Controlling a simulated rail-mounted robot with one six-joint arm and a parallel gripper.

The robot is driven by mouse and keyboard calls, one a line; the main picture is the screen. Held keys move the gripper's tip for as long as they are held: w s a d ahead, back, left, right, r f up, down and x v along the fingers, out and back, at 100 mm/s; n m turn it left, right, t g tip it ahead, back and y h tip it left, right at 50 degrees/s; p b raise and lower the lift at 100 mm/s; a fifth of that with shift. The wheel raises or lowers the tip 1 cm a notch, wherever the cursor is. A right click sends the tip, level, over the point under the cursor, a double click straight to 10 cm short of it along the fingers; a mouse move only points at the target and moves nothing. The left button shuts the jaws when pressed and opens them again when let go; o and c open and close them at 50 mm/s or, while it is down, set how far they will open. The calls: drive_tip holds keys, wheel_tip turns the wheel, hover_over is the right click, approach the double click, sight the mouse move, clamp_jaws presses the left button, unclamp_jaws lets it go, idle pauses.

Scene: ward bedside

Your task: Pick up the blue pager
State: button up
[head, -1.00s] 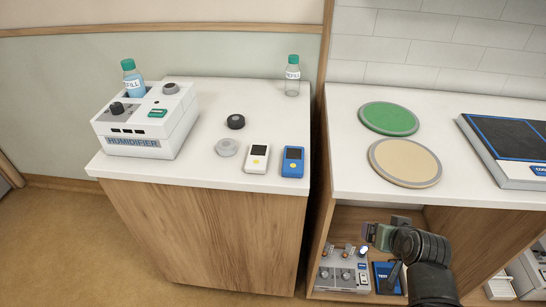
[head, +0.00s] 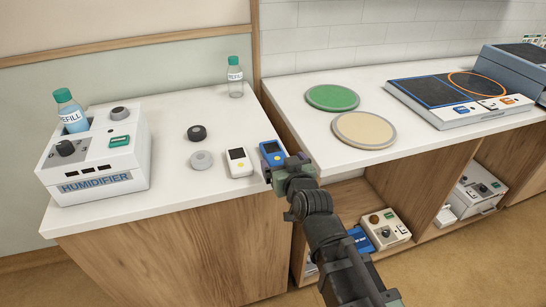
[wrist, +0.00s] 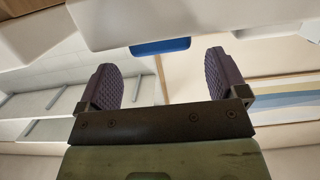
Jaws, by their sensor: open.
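The blue pager (head: 270,151) lies near the front right edge of the left counter, beside the white pager (head: 238,162). It is partly covered by my gripper (head: 276,165) in the head view. In the wrist view, the blue pager (wrist: 160,46) shows as a blue strip ahead of and between the two purple ridged fingers. My gripper (wrist: 162,78) is open with nothing between its fingers. The pager lies beyond the fingertips, apart from them as far as I can tell.
On the left counter (head: 165,190) stand a humidifier (head: 95,160), a clear bottle (head: 235,78), a black knob (head: 197,132) and a grey knob (head: 202,160). The right counter holds a green disc (head: 332,97) and a tan disc (head: 364,129). A gap separates the counters.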

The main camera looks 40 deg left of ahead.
sight(275, 153)
drive_tip(key=b+x, duration=0.1)
drive_tip(key=x, duration=0.5)
drive_tip(key=shift+s, duration=0.2)
drive_tip(key=c, duration=1)
drive_tip(key=shift+c, duration=0.2)
drive_tip(key=shift+r, duration=0.15)
wheel_tip(275, 153, up, 20)
drive_tip(key=p, duration=2)
